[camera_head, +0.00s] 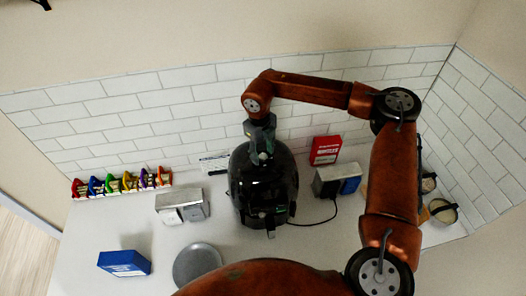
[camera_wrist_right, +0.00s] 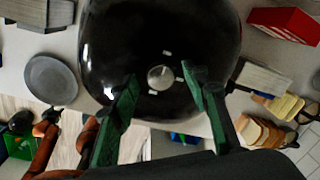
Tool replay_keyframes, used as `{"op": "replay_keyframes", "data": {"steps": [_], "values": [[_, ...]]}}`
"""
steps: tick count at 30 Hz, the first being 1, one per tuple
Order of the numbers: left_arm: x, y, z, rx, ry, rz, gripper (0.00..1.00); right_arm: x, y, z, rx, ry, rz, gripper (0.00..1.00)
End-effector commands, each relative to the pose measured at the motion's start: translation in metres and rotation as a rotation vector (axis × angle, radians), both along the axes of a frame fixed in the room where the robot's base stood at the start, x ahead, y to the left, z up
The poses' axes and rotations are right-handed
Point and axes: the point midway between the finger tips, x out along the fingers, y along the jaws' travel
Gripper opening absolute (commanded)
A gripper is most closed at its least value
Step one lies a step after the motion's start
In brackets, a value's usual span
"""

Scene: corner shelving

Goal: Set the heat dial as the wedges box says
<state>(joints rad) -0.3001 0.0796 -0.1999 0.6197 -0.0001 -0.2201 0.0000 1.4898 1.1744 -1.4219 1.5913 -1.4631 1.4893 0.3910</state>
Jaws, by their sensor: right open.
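A glossy black rounded appliance (camera_head: 263,190) stands on the counter by the tiled wall. A small round silver knob (camera_wrist_right: 161,77) shows on it in the right wrist view; its setting is not readable. My right gripper (camera_head: 262,150) is at the top of the appliance. In the right wrist view its green fingers (camera_wrist_right: 158,92) are open, apart on either side of the knob, with nothing held. A red box (camera_head: 325,150) stands behind on the right and a blue box (camera_head: 124,262) lies front left. Their print is too small to tell which is the wedges box. My left gripper is not identifiable.
A grey round plate (camera_head: 197,264) lies front left of the appliance. A metal toaster-like thing (camera_head: 333,180) stands right, with bread slices (camera_wrist_right: 262,130) near it. A grey metal holder (camera_head: 182,206) and a row of coloured packets (camera_head: 122,183) stand left. A black cord (camera_head: 325,221) crosses the counter.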

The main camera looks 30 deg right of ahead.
Motion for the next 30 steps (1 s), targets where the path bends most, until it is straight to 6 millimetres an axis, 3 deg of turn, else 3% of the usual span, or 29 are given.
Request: {"op": "replay_keyframes", "data": {"steps": [9, 27, 30], "values": [[0.0001, -0.0003, 0.0004, 0.0, 0.0, 0.0, 0.38, 0.0001, -0.0001, -0.0028, 0.0, -0.001, 0.0, 0.41], [0.0004, -0.0004, 0.0005, 0.0, -0.001, 0.0, 0.38, 0.0002, -0.0002, -0.0024, 0.0, -0.001, 0.0, 0.01], [0.0005, -0.0003, 0.0001, 0.0, -0.001, 0.0, 0.38, 0.0003, -0.0002, -0.0024, 0.0, -0.001, -0.003, 0.01]]}}
